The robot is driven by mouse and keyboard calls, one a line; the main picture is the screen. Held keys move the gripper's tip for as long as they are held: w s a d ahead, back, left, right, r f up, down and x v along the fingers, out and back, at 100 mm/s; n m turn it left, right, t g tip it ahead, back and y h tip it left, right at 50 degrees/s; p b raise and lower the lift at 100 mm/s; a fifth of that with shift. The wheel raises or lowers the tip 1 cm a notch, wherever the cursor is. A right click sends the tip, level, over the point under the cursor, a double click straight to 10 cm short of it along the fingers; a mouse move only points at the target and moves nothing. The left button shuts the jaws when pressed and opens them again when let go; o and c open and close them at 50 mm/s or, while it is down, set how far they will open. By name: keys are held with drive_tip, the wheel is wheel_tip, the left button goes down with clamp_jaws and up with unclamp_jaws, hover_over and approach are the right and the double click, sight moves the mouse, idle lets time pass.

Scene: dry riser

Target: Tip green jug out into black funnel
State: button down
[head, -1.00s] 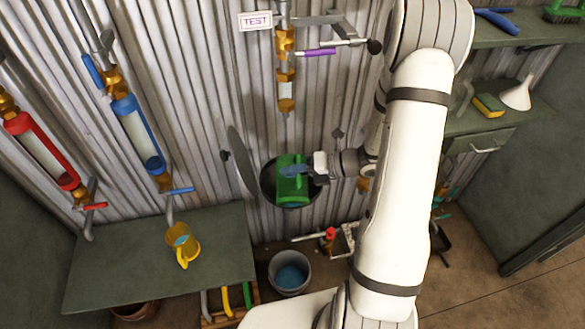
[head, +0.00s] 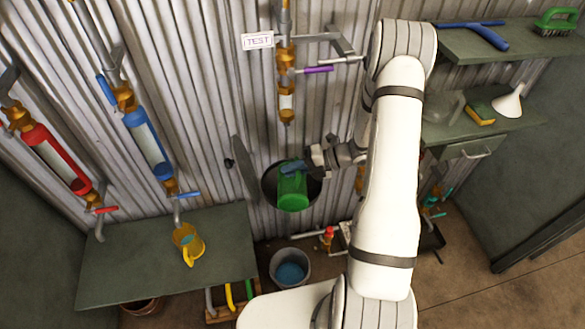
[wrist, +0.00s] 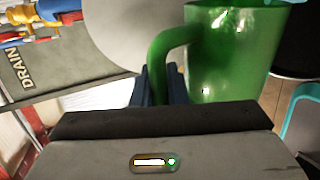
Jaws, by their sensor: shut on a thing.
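The green jug (head: 293,195) is in front of the dark round mouth of the black funnel (head: 314,192) in the head view. My gripper (head: 297,168) is shut on the jug's handle. In the wrist view the handle (wrist: 160,55) runs between the dark fingers (wrist: 162,88), and the jug's body (wrist: 228,55) is at the upper right. The jug looks tilted; its contents are hidden, and I see no stream. A dark rounded form at the wrist view's right edge may be the funnel.
A yellow jug (head: 187,242) is on the bench (head: 125,270). A bucket with blue liquid (head: 290,268) stands below. A purple-handled valve (head: 315,70) is above on the corrugated wall.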

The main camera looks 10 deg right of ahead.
drive_tip(key=shift+w+d+r+m+g+p, duration=0.1)
drive_tip(key=shift+w+d+m+g+p, duration=0.15)
drive_tip(key=shift+w, duration=0.3)
drive_tip(key=shift+w+m+g+p, duration=0.1)
drive_tip(key=shift+w+m+g, duration=0.2)
drive_tip(key=shift+w, duration=0.25)
drive_tip(key=shift+w+d+r+m+g+y, duration=0.15)
drive_tip(key=shift+w+m, duration=0.15)
drive_tip(key=shift+w, duration=0.2)
drive_tip(key=shift+w+d+r+m+g+y, duration=0.1)
drive_tip(key=shift+w+m+g, duration=0.05)
drive_tip(key=shift+w+m, duration=0.3)
drive_tip(key=shift+w+d+r+m+g+y, duration=0.1)
drive_tip(key=shift+w+m+g, duration=0.1)
drive_tip(key=shift+w, duration=0.35)
drive_tip(key=shift+a, duration=0.1)
idle(0.9)
